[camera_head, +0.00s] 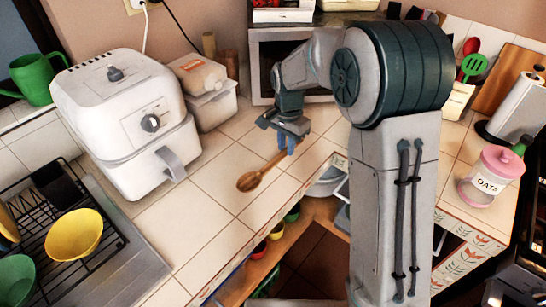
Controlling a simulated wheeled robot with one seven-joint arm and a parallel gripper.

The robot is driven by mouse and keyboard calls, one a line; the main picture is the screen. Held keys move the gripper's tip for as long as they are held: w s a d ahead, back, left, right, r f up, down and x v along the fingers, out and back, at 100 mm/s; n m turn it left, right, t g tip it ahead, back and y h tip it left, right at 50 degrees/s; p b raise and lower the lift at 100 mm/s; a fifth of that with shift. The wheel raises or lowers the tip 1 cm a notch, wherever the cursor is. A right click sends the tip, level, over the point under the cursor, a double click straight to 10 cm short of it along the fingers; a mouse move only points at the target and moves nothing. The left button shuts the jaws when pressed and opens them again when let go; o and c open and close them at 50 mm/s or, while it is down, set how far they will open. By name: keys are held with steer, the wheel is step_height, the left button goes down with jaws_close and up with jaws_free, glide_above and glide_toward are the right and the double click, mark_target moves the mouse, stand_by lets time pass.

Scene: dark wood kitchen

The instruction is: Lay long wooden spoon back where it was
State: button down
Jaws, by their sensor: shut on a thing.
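The long wooden spoon (251,180) has a brown oval bowl and a thin handle. Its bowl points to the lower left, over the tiled counter near the front edge. My gripper (286,146) is shut on the handle near its upper right end, and the fingers partly hide that end. I cannot tell whether the spoon touches the tiles or hangs just above them.
A white air fryer (128,108) stands to the left, with plastic containers (207,88) behind it. A dish rack (62,240) with a yellow bowl (75,235) is at lower left. An oats jar (490,178) stands at right. Tiles around the spoon are clear.

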mark_target(275, 159)
steer(key=a+f, duration=0.2)
steer(key=a, duration=0.1)
steer(key=shift+a, duration=0.15)
steer(key=shift+f+p, duration=0.6)
steer(key=shift+f, duration=1.2)
steer(key=shift+f, duration=0.1)
steer(key=c, duration=1.3)
jaws_free()
step_height(275, 159, up, 14)
steer(key=b, duration=0.2)
steer(key=s+d+r+n+t, duration=0.1)
steer(key=s+d+r+n, duration=0.25)
steer(key=s+d, duration=0.65)
steer(key=shift+s+d+f+n+t, duration=0.4)
steer(key=shift+s+d+n, duration=0.5)
steer(key=shift+s, duration=1.55)
steer(key=shift+s+d+f+n+t, duration=0.25)
steer(key=shift+s+d+f+n, duration=0.2)
steer(key=shift+s+d, duration=1.45)
steer(key=shift+s+d+f+n+t, duration=0.35)
steer(key=shift+s+d+f+n, duration=0.25)
steer(key=shift+s, duration=2.35)
